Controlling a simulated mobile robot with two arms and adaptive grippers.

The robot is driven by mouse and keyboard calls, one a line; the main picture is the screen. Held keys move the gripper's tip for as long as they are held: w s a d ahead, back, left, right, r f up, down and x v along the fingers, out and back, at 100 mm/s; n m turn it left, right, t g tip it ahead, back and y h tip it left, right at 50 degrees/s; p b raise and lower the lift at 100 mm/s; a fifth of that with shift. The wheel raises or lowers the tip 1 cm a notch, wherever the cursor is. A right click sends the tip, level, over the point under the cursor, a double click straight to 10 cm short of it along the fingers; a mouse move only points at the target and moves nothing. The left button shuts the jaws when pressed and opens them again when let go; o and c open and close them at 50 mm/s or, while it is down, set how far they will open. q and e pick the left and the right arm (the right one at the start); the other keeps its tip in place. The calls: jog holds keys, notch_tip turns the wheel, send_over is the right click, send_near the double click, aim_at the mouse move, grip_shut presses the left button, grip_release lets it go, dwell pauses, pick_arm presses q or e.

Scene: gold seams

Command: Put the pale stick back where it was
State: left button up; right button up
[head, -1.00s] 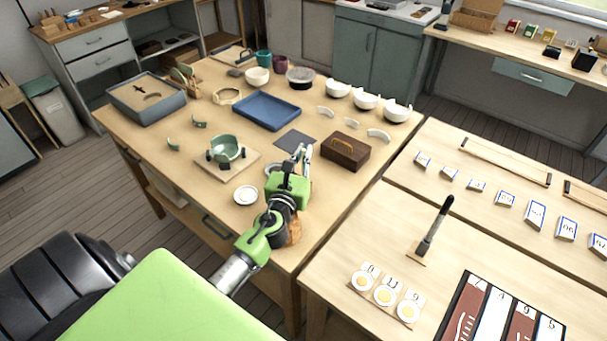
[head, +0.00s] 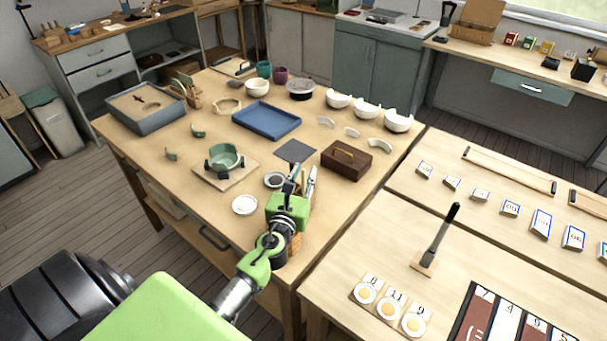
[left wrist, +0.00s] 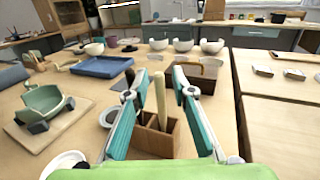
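The pale stick (left wrist: 161,100) stands nearly upright in the left wrist view. Its lower end goes into a brown wooden holder (left wrist: 146,141) with compartments. My left gripper (left wrist: 161,76) is open, with one teal-padded finger on each side of the stick and a visible gap to each. In the head view, my left gripper (head: 304,168) is over the near right part of the workbench. There it hides most of the holder (head: 296,244), and the stick is hard to make out between the fingers. My right gripper is not in view.
A white dish (head: 245,205) and a green bowl on a board (head: 242,177) lie left of the gripper. A dark wooden box (head: 346,163) and a grey mat (head: 295,151) lie beyond it. A blue tray (head: 266,119) is farther back. A second table (head: 375,240) is at right.

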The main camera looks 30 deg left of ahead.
pick_arm(q)
jog(key=shift+r, duration=0.2)
jog(key=b+v, duration=0.1)
jog(key=v, duration=0.9)
jog(key=shift+s+d+f+b, duration=0.1)
jog(key=shift+s+b, duration=0.2)
jog(key=shift+s, duration=0.1)
jog(key=shift+s+d, duration=0.2)
jog(key=shift+s, duration=0.4)
